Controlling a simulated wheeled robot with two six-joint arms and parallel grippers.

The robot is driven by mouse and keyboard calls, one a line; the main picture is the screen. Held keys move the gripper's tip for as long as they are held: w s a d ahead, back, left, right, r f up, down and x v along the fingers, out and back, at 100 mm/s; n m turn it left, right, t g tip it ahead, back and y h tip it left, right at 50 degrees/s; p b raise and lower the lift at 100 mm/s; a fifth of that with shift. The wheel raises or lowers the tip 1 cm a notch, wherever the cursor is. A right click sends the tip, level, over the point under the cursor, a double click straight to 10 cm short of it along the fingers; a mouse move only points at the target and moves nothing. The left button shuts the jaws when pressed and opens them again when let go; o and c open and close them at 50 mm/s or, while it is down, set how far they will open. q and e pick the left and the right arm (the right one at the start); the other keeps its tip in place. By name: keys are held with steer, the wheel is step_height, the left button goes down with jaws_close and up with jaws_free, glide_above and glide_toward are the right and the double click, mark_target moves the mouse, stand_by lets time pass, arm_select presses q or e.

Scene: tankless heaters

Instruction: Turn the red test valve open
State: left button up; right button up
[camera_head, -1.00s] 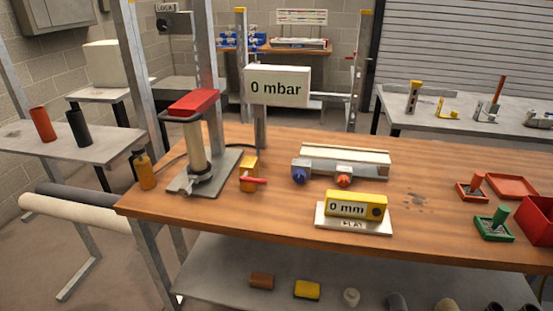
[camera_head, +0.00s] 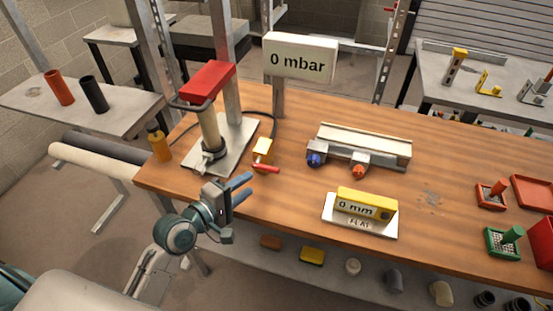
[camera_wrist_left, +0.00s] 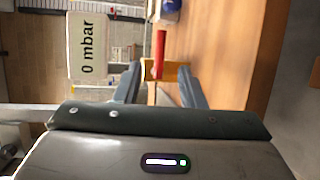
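The red test valve handle (camera_head: 266,169) lies crosswise on a small yellow valve body (camera_head: 262,150) at the front left of the wooden bench. In the left wrist view the red handle (camera_wrist_left: 159,52) stands upright in the picture, ahead of the yellow body (camera_wrist_left: 152,72). The display (camera_head: 300,59) reads "0 mbar". My right gripper is not in view.
A red-topped pump stand (camera_head: 208,85) and an orange bottle (camera_head: 159,145) are left of the valve. A grey-white heater unit (camera_head: 360,144) with blue and orange knobs, and a yellow "0 mm" gauge (camera_head: 366,203), stand to its right. Bench surface between them is clear.

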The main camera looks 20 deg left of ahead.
mark_target(270, 167)
arm_select(q)
steer(key=p+x, duration=0.1)
steer(key=x, duration=0.9)
steer(key=shift+w+f, duration=0.1)
steer(key=shift+c, duration=0.3)
jaws_close()
